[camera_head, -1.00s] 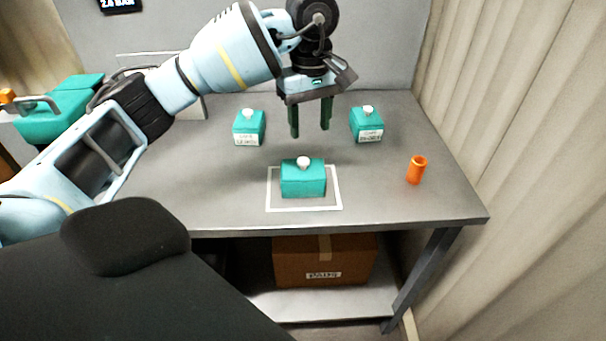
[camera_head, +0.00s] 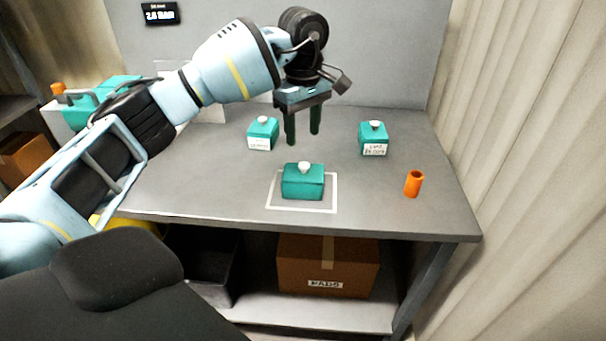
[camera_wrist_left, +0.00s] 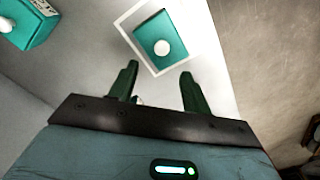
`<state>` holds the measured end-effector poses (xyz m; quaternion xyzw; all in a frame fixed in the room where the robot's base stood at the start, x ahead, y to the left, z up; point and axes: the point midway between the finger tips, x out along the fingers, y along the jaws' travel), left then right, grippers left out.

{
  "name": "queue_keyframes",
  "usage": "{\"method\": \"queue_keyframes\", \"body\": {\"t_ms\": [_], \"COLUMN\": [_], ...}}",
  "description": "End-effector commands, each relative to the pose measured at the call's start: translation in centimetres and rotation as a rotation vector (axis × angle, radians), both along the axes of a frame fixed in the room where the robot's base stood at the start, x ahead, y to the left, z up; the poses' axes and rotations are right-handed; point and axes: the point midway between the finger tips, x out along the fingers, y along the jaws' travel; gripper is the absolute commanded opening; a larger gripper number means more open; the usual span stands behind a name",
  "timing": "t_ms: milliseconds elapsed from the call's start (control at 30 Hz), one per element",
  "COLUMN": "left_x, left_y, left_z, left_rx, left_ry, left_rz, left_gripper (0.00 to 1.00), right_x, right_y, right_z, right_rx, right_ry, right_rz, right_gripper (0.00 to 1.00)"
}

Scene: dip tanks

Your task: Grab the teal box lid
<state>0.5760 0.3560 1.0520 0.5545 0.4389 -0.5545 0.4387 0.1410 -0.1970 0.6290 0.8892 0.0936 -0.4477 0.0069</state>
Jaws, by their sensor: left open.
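A teal box with a lid (camera_head: 303,180) and a white round knob on top stands inside a white square outline on the grey table. It also shows in the left wrist view (camera_wrist_left: 158,38), ahead of the fingers. My left gripper (camera_head: 302,136) is open and empty, pointing down above the table, behind and above this box. In the left wrist view its two green fingers (camera_wrist_left: 158,82) are apart with nothing between them but a small pale bit partly hidden at the left finger. My right gripper is not in view.
Two more teal boxes with white knobs and labels stand behind, one at left (camera_head: 263,134) and one at right (camera_head: 374,138). An orange cylinder (camera_head: 414,184) stands at the table's right. A cardboard box (camera_head: 328,266) sits on the lower shelf.

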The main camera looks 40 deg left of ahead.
Motion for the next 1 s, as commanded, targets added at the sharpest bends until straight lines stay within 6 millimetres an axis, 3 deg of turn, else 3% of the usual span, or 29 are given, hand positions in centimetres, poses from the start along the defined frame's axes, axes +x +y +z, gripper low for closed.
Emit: {"method": "queue_keyframes", "body": {"t_ms": [300,500,800,1000], "left_x": [0.0,-0.1,-0.4,-0.4], "left_y": [-0.1,-0.1,-0.5,-0.5], "left_z": [-2.4,-3.0,-6.8,-7.8], "left_rx": [0.000,0.001,0.000,0.001], "left_ry": [0.000,0.001,0.000,-0.001], "left_rz": [-0.001,-0.002,0.000,-0.001], "left_gripper": [0.48,0.48,0.48,0.48], "right_x": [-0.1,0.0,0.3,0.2], "right_y": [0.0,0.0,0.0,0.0], "right_z": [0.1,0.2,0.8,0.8], "right_rx": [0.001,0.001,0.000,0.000], "right_ry": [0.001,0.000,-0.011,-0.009], "right_rz": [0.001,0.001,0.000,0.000], "right_gripper": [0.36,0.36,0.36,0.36]}}
